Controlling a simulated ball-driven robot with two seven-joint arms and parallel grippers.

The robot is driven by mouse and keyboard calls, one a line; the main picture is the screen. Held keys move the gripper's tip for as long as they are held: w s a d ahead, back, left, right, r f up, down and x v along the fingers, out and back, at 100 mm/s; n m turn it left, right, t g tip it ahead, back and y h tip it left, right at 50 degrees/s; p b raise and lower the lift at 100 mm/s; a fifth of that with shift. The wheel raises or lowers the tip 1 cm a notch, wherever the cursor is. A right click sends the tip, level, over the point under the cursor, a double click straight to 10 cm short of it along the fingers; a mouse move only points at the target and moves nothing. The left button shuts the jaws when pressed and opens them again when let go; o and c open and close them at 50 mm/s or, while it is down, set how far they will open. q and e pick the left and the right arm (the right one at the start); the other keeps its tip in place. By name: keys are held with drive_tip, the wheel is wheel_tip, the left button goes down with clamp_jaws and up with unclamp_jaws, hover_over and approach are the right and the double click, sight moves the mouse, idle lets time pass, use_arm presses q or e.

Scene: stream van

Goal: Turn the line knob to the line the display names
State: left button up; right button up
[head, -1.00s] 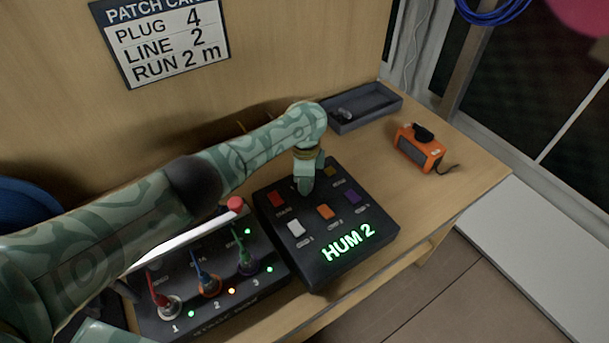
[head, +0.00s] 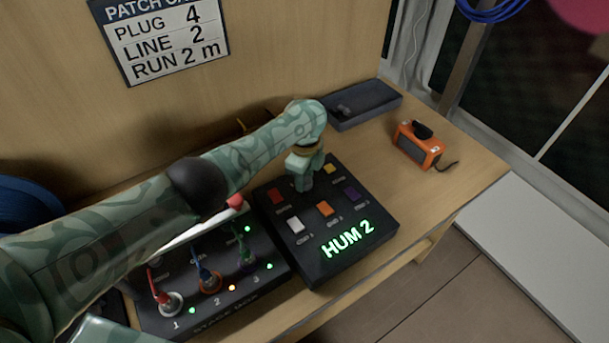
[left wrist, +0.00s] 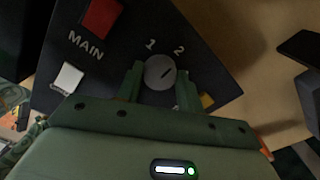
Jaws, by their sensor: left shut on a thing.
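The dark control box (head: 308,255) stands on the desk, and its green lit display (head: 347,240) reads HUM 2. The round grey line knob (left wrist: 160,72) shows in the left wrist view, with the labels 1 and 2 above it. The gripper hides the knob in the head view. My right gripper is not in view.
A stage box (head: 215,310) with several coloured plugs and small lights stands left of the control box. An orange device (head: 418,147) and a dark tray (head: 385,112) are behind, to the right. A patch card (head: 165,40) on the wall reads PLUG 4, LINE 2, RUN 2 m.

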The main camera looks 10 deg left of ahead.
sight(306, 179)
use_arm(q)
drive_tip(key=shift+d, duration=0.15)
drive_tip(key=o, duration=1)
wheel_tip(306, 179, up, 16)
drive_tip(key=p, duration=0.8)
drive_tip(key=shift+r+p, duration=0.15)
drive_tip(key=shift+p, duration=0.15)
drive_tip(key=shift+r, duration=0.1)
